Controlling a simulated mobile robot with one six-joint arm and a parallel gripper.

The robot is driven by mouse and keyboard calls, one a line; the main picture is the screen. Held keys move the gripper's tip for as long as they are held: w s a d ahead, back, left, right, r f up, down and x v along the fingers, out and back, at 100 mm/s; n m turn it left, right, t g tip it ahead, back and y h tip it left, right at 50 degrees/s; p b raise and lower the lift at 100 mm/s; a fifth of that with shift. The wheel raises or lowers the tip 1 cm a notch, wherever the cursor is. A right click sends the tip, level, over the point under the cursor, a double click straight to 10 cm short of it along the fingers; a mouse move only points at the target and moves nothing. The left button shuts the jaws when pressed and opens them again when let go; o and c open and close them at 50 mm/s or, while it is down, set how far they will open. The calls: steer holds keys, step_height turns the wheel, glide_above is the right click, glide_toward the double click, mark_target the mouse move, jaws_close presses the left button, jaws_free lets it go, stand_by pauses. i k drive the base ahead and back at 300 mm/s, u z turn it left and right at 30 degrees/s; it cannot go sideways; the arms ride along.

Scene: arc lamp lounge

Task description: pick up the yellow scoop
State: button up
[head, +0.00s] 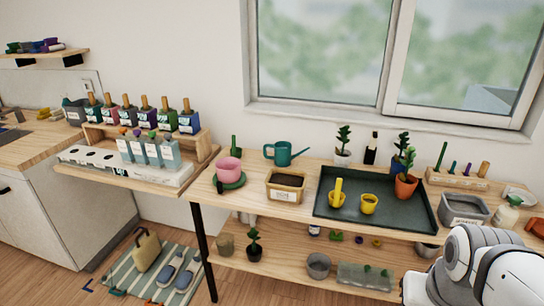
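The yellow scoop (338,191) is in the dark green tray (325,209) on the wooden bench. Its handle points up and its rounded bowl is at the bottom. A small yellow pot (369,204) stands just to its right, apart from it. My white arm shows at the lower right, in front of the bench. My gripper is not in view.
A soil-filled wooden box (286,186) is left of the tray. A teal watering can (281,154) stands behind the box. A terracotta pot (405,186) and other plants are at the tray's back right. A grey bin (463,208) stands to the right.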

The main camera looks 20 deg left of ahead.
mark_target(337, 198)
steer(key=z, duration=1.55)
steer(key=i, duration=1.55)
steer(key=z, duration=5.5)
steer(key=i, duration=0.1)
steer(key=z, duration=3.25)
steer(key=i, duration=0.15)
steer(key=u, duration=0.05)
